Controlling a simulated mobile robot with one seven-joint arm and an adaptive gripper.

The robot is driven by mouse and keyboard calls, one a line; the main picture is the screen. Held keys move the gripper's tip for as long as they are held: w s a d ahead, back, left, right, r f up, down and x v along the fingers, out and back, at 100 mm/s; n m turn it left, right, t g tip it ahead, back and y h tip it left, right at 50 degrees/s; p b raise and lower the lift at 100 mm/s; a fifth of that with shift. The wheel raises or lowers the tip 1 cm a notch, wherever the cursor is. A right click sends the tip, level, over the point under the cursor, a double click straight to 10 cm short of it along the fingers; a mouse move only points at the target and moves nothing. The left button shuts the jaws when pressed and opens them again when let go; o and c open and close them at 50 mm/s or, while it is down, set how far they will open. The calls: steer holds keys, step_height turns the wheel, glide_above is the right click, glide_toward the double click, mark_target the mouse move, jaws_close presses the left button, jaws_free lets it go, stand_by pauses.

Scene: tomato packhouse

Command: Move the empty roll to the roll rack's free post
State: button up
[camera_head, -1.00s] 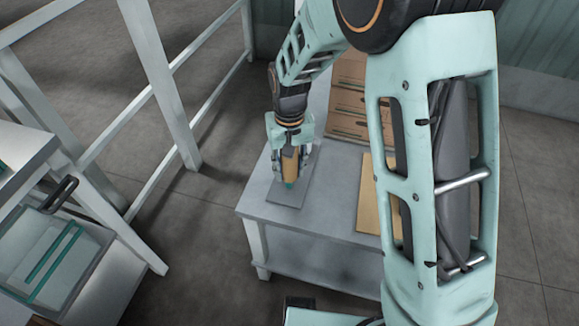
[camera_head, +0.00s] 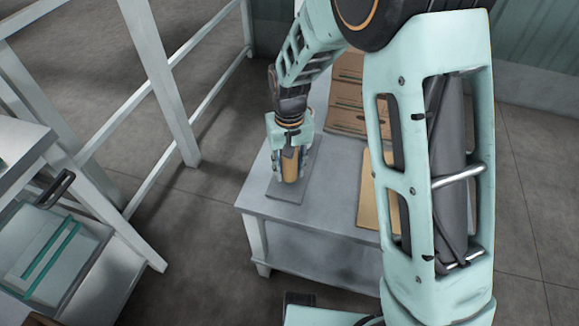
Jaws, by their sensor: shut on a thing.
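My gripper (camera_head: 290,178) points down over the near left part of a grey table and is shut on a brown cardboard-coloured roll (camera_head: 291,168), which looks upright. The roll is just above or on a flat dark grey plate (camera_head: 284,194), which seems to be the base of the roll rack. No post shows now; the roll and fingers cover the middle of the plate. I cannot tell whether the roll is around a post or touching the plate.
The grey table (camera_head: 332,208) also holds a stack of cardboard boxes (camera_head: 358,95) at the back and a flat tan board (camera_head: 368,208) right of the plate. White railings (camera_head: 165,85) stand left.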

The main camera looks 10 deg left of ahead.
steer(key=shift+f+b, duration=0.5)
steer(key=shift+f, duration=0.4)
steer(key=o, duration=1.1)
steer(key=shift+r+p, duration=3.05)
steer(key=shift+r, duration=1)
